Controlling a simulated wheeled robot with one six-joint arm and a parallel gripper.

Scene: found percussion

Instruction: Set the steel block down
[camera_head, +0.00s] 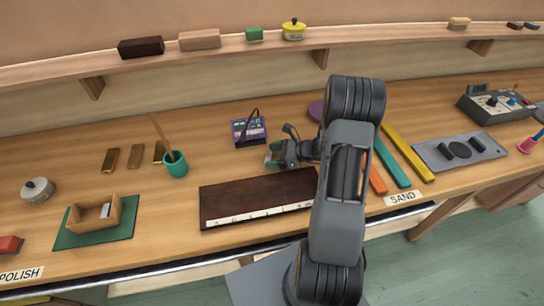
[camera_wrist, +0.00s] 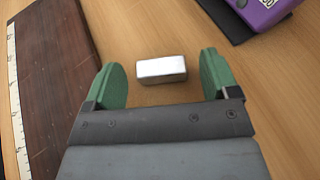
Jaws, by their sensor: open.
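The steel block (camera_wrist: 161,69) is a small shiny silver bar lying on the wooden bench top. In the wrist view it lies just beyond my gripper (camera_wrist: 162,84), roughly centred between the two green fingertips. The fingers are apart, with clear gaps on both sides of the block. In the head view my gripper (camera_head: 273,155) is low over the bench, and I cannot make out the block there.
A dark wooden board (camera_head: 255,197) with a pale marked strip lies beside the gripper. A purple box (camera_head: 248,131) stands behind it on a dark mat. A teal cup (camera_head: 176,164) with a stick is farther left. Bare bench lies between cup and board.

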